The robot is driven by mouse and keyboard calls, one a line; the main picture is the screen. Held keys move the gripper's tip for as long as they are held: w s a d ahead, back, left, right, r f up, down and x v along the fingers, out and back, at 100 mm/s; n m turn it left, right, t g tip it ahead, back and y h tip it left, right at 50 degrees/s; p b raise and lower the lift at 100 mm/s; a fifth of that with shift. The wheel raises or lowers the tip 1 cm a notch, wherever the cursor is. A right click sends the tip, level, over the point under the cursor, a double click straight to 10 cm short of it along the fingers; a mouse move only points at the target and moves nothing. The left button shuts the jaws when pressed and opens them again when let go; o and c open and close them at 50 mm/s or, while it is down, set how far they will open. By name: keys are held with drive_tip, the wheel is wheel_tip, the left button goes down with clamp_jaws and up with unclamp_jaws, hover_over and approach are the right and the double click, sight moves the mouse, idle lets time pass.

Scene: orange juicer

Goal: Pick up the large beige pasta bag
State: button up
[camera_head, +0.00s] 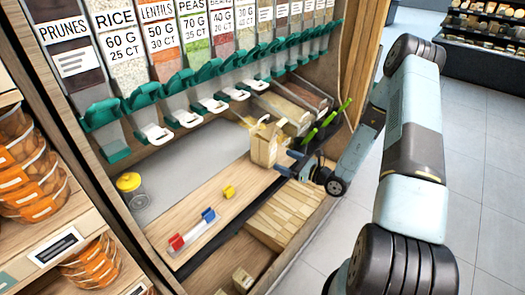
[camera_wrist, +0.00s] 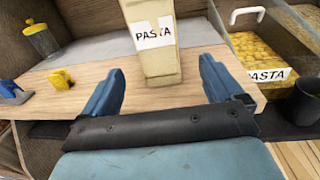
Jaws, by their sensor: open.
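The beige pasta bag (camera_head: 264,147) stands upright on the wooden counter, near its right end. In the wrist view the bag (camera_wrist: 153,62) shows a white PASTA label and stands straight ahead, a little beyond the fingertips and roughly midway between them. My gripper (camera_wrist: 160,85) is open, with its two blue fingers spread to either side of the bag's lower part. In the head view my gripper (camera_head: 286,163) reaches in from the right, close to the bag. The bag's top is cut off in the wrist view.
Green-handled dispensers (camera_head: 180,85) line the back. A pasta bin (camera_wrist: 265,62) stands right of the bag.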

sight(274, 156)
drive_tip(key=x, duration=0.5)
drive_tip(key=shift+w+a, duration=0.15)
drive_tip(key=shift+x, duration=2.75)
drive_tip(key=shift+a+r, duration=0.1)
drive_tip(key=shift+r, duration=0.05)
drive_tip(key=shift+c, duration=0.3)
drive_tip(key=c, duration=1.2)
